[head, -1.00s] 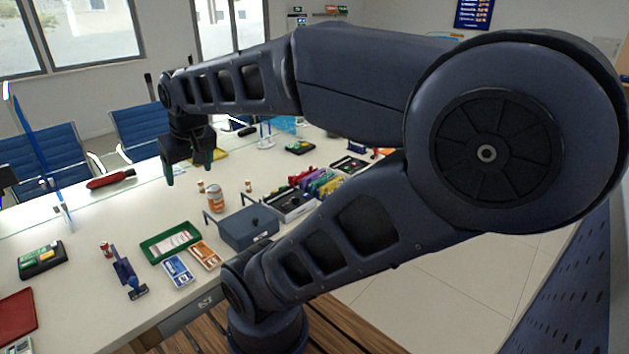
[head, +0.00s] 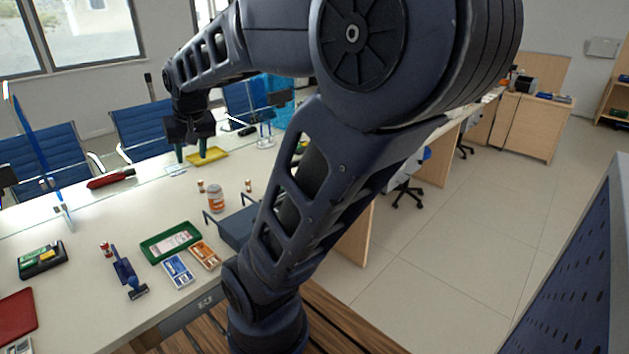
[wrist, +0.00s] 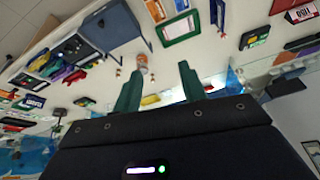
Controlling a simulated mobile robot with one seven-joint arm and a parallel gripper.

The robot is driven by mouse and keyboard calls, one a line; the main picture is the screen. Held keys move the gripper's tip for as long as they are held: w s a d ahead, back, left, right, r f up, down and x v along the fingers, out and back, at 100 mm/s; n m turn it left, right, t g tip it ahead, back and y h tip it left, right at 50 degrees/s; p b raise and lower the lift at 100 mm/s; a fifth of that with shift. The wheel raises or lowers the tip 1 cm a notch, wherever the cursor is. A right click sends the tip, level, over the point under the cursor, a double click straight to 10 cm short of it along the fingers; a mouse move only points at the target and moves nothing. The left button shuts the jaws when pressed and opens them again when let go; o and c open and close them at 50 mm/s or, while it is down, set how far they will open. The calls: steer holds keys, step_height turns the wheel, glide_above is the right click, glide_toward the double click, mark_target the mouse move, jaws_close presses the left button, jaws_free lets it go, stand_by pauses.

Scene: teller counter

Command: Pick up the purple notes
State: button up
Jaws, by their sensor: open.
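The purple notes (wrist: 57,71) show small in the wrist view, in a row of coloured note bundles on the counter at the left, beside a red bundle. In the head view my own arm hides them. My gripper (head: 190,152) is open and empty, with its green fingers pointing down at the far side of the counter, near a yellow tray (head: 210,157). In the wrist view my gripper's fingers (wrist: 160,70) are spread apart with nothing between them, and the purple notes lie well off to one side.
A grey-blue box with handles (head: 238,226) stands at the counter's front edge. An orange-labelled jar (head: 215,198) and small bottles stand behind it. A clear glass screen stands along the far side.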

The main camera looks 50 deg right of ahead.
steer(key=w+d+f+m+h, duration=0.1)
steer(key=w+d+f+m, duration=0.2)
steer(key=w+d, duration=0.45)
steer(key=w+d+f+m+g, duration=0.1)
steer(key=w+d+f+m, duration=0.3)
steer(key=d, duration=0.7)
steer(key=w+d+f+m+h, duration=0.1)
steer(key=w+d+f+m, duration=0.1)
steer(key=w+d, duration=0.6)
steer(key=s+d+f+m+g, duration=0.1)
steer(key=d+f+m, duration=0.1)
steer(key=d+f, duration=0.4)
steer(key=d+f+m+g+h, duration=0.1)
steer(key=d+f, duration=0.6)
steer(key=d, duration=0.7)
steer(key=s+d+f+m+g+h, duration=0.1)
steer(key=d+f+m, duration=0.2)
steer(key=d+f, duration=0.4)
steer(key=shift+s+d+m, duration=0.15)
steer(key=shift+s+d, duration=0.05)
steer(key=shift+d, duration=0.75)
steer(key=shift+s+d+m, duration=0.15)
steer(key=shift+d, duration=0.8)
steer(key=shift+s+d+f, duration=0.15)
steer(key=shift+d+f, duration=0.45)
steer(key=shift+f, duration=0.15)
steer(key=x, duration=1)
steer(key=shift+d+r, duration=0.1)
steer(key=shift+d, duration=0.05)
steer(key=shift+c, duration=0.2)
